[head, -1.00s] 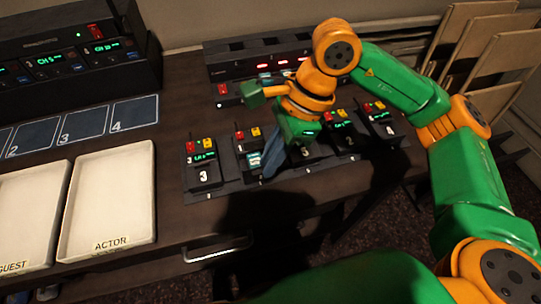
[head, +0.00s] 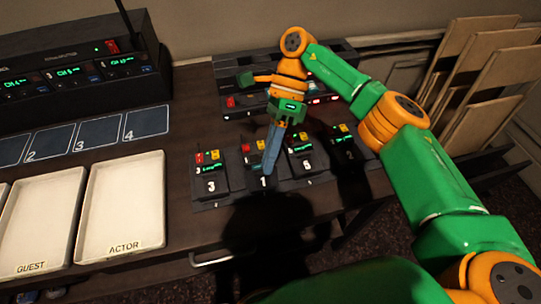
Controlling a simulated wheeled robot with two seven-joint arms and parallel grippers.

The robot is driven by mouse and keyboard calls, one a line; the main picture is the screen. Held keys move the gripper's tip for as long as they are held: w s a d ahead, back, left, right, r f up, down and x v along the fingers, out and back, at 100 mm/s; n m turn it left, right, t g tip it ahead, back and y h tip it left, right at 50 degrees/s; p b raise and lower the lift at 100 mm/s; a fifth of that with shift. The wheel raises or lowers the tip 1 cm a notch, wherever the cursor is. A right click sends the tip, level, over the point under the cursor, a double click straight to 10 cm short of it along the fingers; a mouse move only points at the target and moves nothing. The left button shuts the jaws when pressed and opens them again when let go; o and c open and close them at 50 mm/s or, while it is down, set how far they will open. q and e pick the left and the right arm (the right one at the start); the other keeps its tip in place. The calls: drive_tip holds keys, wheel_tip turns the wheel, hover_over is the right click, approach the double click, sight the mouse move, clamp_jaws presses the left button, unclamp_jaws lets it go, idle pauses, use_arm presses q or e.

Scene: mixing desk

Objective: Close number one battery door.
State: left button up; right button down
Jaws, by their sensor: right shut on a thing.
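The number one pack (head: 257,184) stands second from the left in the row on the desk. It is dark, with red and yellow parts on top and a white 1 on its front face. The front face, which I take for its battery door, looks much like that of the pack marked 3. My right gripper (head: 268,171) reaches down over it, with long blue-grey fingers shut at its upper front. The fingers and their shadow hide part of the pack, so what lies between the tips does not show clearly. My left gripper is not in view.
Pack 3 (head: 211,186) stands close to the left, with more packs (head: 305,165) to the right. A charger rack (head: 230,102) stands behind. Folding chairs (head: 490,65) lean at right.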

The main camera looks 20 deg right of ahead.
drive_tip(key=shift+w+f+g, duration=0.1)
drive_tip(key=shift+w+g, duration=0.15)
drive_tip(key=shift+g, duration=0.05)
idle(0.5)
drive_tip(key=c, duration=0.9)
unclamp_jaws()
